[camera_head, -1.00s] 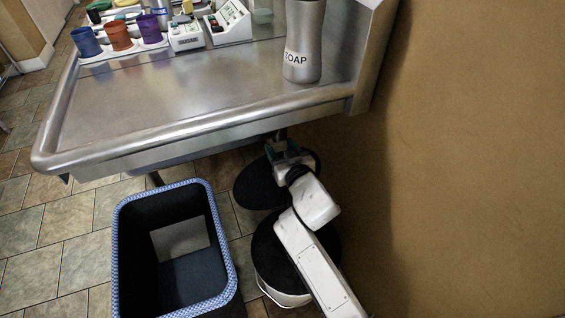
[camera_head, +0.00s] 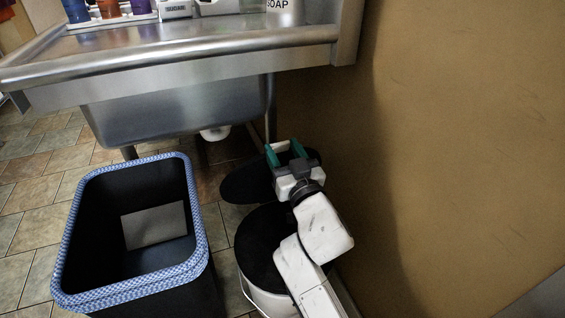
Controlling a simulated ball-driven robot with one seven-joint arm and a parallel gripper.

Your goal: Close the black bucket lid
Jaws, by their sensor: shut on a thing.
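The black lid (camera_head: 243,184) is a dark disc behind the bucket, under the sink, and looks swung away from the opening. The bucket (camera_head: 262,296) has a pale wall and a wire handle, and its round top (camera_head: 257,244) looks black. My arm hides its right side. My gripper (camera_head: 285,150), with green fingers, is at the right side of the lid. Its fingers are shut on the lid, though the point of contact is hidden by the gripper.
A black bin (camera_head: 92,222) with a blue patterned rim stands open to the left of the bucket. The metal sink counter (camera_head: 190,48) overhangs from behind, with a soap bottle (camera_head: 285,12) on it. A tan wall (camera_head: 460,130) closes off the right. Tiled floor (camera_head: 25,215) is free at far left.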

